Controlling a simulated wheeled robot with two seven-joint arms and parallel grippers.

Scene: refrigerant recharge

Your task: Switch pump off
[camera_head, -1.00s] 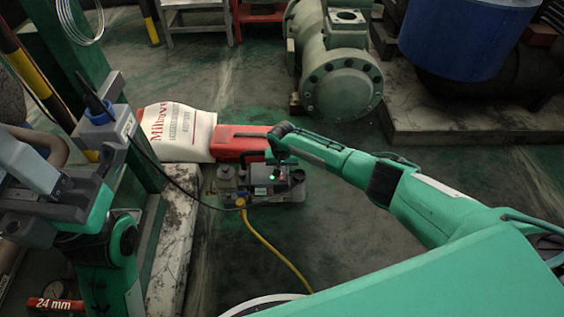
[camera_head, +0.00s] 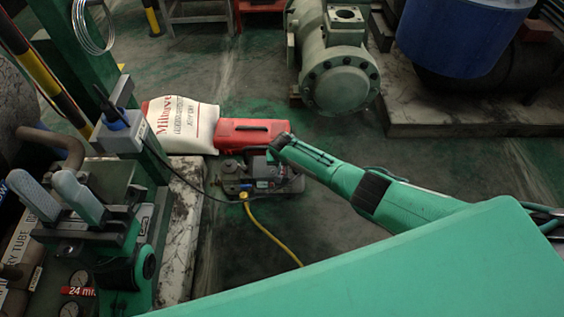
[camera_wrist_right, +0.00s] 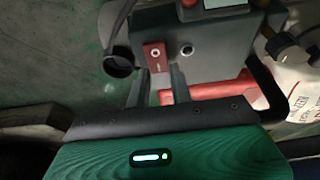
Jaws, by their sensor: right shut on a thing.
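The grey pump (camera_head: 262,182) stands on the floor in the head view, with a yellow hose (camera_head: 268,235) running from it. In the right wrist view the pump body (camera_wrist_right: 215,45) fills the top, and a red switch (camera_wrist_right: 155,56) with a pale dot sits on its face. My right gripper (camera_wrist_right: 161,76) is at this switch, its two fingers shut on it; the exact contact is hard to see. In the head view my right arm's end hides part of the pump. My left gripper (camera_head: 57,190) is open and empty at the left, its two grey fingers apart.
A red case (camera_head: 250,138) and a white printed bag (camera_head: 183,125) lie just behind the pump. A green post and equipment stand at the left. A large flanged cylinder (camera_head: 338,75) stands behind on the right. Floor between is open.

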